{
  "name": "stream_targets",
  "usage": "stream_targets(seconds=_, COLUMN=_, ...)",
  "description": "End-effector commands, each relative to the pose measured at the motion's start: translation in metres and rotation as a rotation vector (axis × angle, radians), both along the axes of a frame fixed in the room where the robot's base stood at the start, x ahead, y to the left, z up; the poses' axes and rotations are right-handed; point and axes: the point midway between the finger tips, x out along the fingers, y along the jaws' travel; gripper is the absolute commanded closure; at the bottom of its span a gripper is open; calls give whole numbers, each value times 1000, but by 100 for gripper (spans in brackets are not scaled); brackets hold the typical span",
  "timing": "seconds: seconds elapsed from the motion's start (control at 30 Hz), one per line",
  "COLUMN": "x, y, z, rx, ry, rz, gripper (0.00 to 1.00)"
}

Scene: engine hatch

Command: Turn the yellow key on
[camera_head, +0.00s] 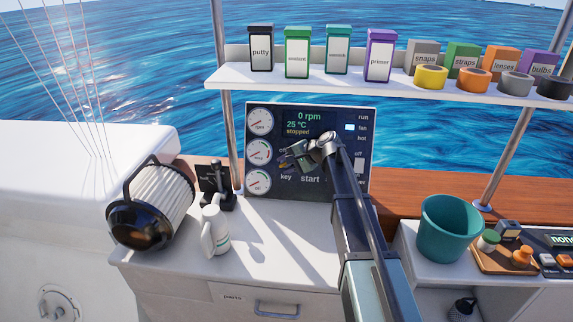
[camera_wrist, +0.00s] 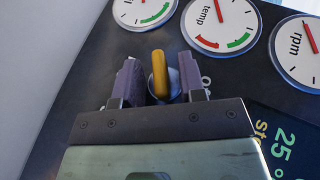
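The yellow key (camera_wrist: 160,75) stands out from the dark panel in the wrist view, its flat handle running up and down in that picture. A round metal base shows partly behind it. My gripper (camera_wrist: 160,80) is open, with one dark finger on each side of the key and a narrow gap visible on both sides. In the head view my gripper (camera_head: 291,159) is at the left-middle of the engine panel (camera_head: 334,188), above the printed word "key". The key is largely hidden there by the fingers. The panel display (camera_head: 302,124) reads 0 rpm, 25 °C, stopped.
Gauges (camera_head: 258,151) line the panel's left edge. Left of the panel stand a black lever (camera_head: 216,180), a white jug-like bottle (camera_head: 214,232) and a ribbed filter (camera_head: 155,205). A teal bucket (camera_head: 450,228) stands right. The counter before the panel is mostly clear.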

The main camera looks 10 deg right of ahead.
Motion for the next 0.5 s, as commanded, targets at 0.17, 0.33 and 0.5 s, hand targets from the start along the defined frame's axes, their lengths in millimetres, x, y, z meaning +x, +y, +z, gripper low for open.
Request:
stream_targets(seconds=0.17, x=1, y=0, z=0, rx=1, ry=-1, rz=0, gripper=62)
stream_targets(seconds=0.33, x=-2, y=-5, z=7, rx=0, ry=-1, rz=-1, gripper=62)
stream_targets(seconds=0.5, x=-18, y=-29, z=33, rx=1, ry=-1, rz=-4, gripper=62)
